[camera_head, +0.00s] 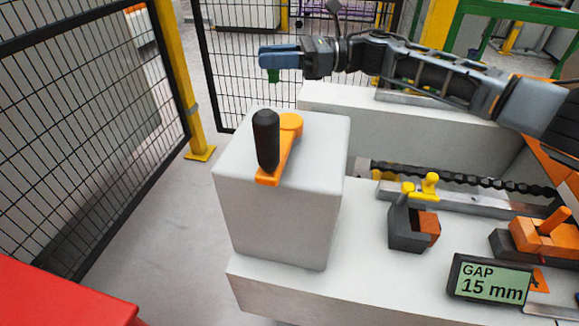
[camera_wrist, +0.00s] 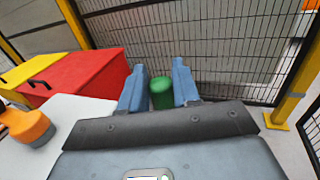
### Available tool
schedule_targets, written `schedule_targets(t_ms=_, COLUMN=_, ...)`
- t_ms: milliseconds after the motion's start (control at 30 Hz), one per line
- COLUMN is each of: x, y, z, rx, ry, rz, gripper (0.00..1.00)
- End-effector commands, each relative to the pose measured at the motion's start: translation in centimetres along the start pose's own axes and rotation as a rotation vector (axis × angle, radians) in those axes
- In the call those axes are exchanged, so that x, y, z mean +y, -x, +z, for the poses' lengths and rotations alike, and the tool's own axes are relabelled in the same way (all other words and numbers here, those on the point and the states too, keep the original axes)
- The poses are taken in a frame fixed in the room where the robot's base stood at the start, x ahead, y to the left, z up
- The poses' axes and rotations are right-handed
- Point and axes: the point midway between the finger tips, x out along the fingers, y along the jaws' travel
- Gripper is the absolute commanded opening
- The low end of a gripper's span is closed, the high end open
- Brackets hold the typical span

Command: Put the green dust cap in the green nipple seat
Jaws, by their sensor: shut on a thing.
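My gripper (camera_head: 279,62) is raised above and behind the white block with the orange lever in the head view. Its blue fingers are shut on the green dust cap (camera_head: 273,76), which hangs just below the fingertips. In the wrist view the green cap (camera_wrist: 162,93) sits between the two blue fingers (camera_wrist: 160,90), upright and with a rounded top. I cannot make out the green nipple seat in either view.
A white block (camera_head: 281,220) carries an orange lever with a black handle (camera_head: 266,140). Red box (camera_wrist: 85,78) and mesh fence (camera_wrist: 210,40) lie beyond the gripper.

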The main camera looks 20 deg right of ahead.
Motion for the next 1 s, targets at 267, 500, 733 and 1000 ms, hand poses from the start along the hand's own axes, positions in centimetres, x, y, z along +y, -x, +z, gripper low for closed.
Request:
schedule_targets(t_ms=267, x=2.2, y=10.6, z=-9.2, rx=0.002, ry=0.000, rz=0.056, gripper=0.02)
schedule_targets(t_ms=500, x=3.2, y=14.0, z=-11.5, rx=-0.001, ry=0.001, rz=0.062, gripper=0.02)
schedule_targets(t_ms=733, x=3.8, y=10.5, z=-13.9, rx=-0.002, ry=-0.001, rz=0.066, gripper=0.02)
schedule_targets(t_ms=1000, x=4.4, y=5.1, z=-17.2, rx=0.000, ry=0.000, rz=0.065, gripper=0.02)
